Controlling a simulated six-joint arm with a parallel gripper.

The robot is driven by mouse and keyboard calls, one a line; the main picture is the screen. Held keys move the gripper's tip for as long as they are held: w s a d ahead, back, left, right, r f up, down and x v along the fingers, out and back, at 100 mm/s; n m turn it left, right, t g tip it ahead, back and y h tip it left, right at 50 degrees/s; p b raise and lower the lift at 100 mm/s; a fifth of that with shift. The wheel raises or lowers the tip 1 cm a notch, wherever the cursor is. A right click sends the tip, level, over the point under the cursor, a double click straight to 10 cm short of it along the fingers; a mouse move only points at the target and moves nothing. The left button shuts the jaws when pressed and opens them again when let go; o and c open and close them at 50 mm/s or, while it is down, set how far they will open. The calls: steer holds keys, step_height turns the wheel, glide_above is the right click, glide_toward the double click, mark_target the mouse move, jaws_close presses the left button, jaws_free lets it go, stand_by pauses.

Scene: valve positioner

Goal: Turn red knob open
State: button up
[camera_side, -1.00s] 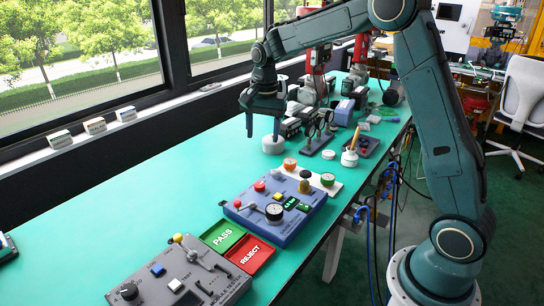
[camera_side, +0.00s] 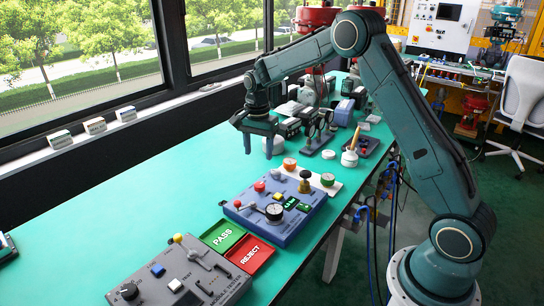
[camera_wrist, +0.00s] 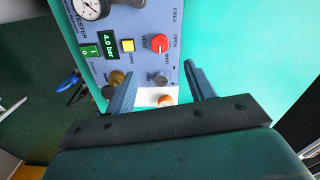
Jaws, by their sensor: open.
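The red knob (camera_side: 259,186) sits on the blue-grey tester panel (camera_side: 288,228) in the side view. In the wrist view the red knob (camera_wrist: 160,43) is next to the printed words VENT and OPEN, and the panel (camera_wrist: 140,30) fills the upper middle. My gripper (camera_side: 259,151) is above the table behind the panel, apart from the knob. In the wrist view my gripper (camera_wrist: 160,70) has its two fingers spread with nothing held between them. The knob lies beyond the fingertips, roughly in line with the gap.
The panel also carries a gauge (camera_wrist: 90,8), a display reading 4.0 bar (camera_wrist: 108,43) and a yellow button (camera_wrist: 127,45). Green PASS (camera_side: 222,235) and red REJECT (camera_side: 252,255) trays lie in front. A grey module tester (camera_side: 180,280) is nearer.

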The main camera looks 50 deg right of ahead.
mark_target(259, 185)
step_height(259, 185, down, 12)
stand_by(0.6)
steer(key=c, duration=1)
